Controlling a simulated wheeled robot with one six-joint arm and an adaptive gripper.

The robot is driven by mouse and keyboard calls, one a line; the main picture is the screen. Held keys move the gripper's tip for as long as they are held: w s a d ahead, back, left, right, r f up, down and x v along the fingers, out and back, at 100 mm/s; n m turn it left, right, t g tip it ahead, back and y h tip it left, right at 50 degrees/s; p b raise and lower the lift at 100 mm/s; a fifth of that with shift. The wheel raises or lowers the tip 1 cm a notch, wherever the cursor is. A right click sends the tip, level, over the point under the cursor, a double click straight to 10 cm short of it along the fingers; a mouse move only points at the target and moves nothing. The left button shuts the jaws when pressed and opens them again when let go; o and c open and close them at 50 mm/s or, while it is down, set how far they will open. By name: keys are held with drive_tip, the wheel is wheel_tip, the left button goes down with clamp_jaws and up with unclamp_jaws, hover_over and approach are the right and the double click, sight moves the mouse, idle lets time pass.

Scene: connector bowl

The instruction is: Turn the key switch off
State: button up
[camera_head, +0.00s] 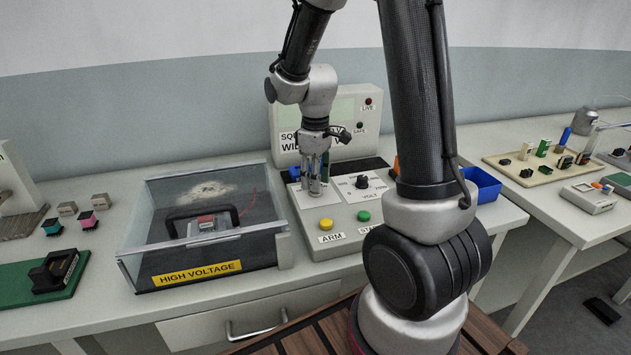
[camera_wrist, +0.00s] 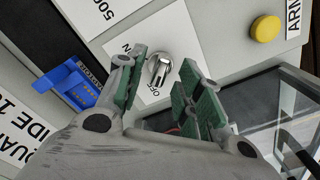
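The key switch (camera_wrist: 160,72) shows in the wrist view as a round silver knob with a raised grip on a white plate marked ON and OFF. Its raised grip appears to lie toward the OFF lettering, but I cannot tell its exact setting. My gripper (camera_wrist: 166,62) has green-padded fingers spread apart, one on each side of the knob. A gap shows between knob and fingers in the picture; I cannot tell their height over it. In the head view my gripper (camera_head: 314,178) points down at the left part of the control panel (camera_head: 342,208) and hides the switch.
The panel also carries a black VOLT knob (camera_head: 362,182), a yellow ARM button (camera_head: 326,224) and a green button (camera_head: 364,216). A clear HIGH VOLTAGE box (camera_head: 200,270) stands close on the left. A blue connector (camera_wrist: 70,84) lies near the fingers; a blue bin (camera_head: 484,186) stands right.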

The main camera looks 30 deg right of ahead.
wheel_tip(320, 180, up, 11)
drive_tip(key=shift+f, duration=0.15)
idle(0.5)
drive_tip(key=s+r+m+t, duration=0.2)
drive_tip(key=s+r+m, duration=0.1)
drive_tip(key=s, duration=0.7)
drive_tip(key=s+d+r+m+t, duration=0.1)
drive_tip(key=s+r+m+t, duration=0.1)
drive_tip(key=s, duration=0.7)
drive_tip(key=shift+s+d+r+m, duration=0.3)
drive_tip(key=shift+s+r+m, duration=0.05)
drive_tip(key=shift+r+m, duration=0.6)
